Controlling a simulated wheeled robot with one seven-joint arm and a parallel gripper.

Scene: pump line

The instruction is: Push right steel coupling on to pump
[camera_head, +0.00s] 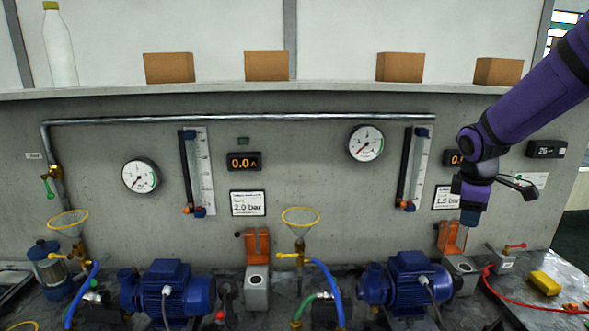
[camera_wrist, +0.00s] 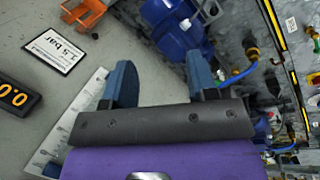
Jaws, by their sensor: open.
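The right pump's blue motor (camera_head: 408,283) stands on the bench, lower right of centre. A small steel-coloured coupling piece (camera_head: 325,296) shows at the end of a green hose, left of that motor; I cannot tell whether it is seated on the pump. My gripper (camera_head: 470,217) is in the air near the wall, above and right of the motor and well away from the coupling. In the wrist view its two blue fingers (camera_wrist: 159,80) are apart with nothing between them. The blue motor (camera_wrist: 182,22) shows beyond them; the coupling cannot be made out clearly there.
An orange bracket (camera_head: 451,237) over a grey box stands right of the right motor. A second blue motor (camera_head: 178,287) is at left. A yellow-rimmed funnel (camera_head: 300,217) and blue hose (camera_head: 328,283) rise near the coupling. A red cable and yellow block (camera_head: 545,283) lie at right.

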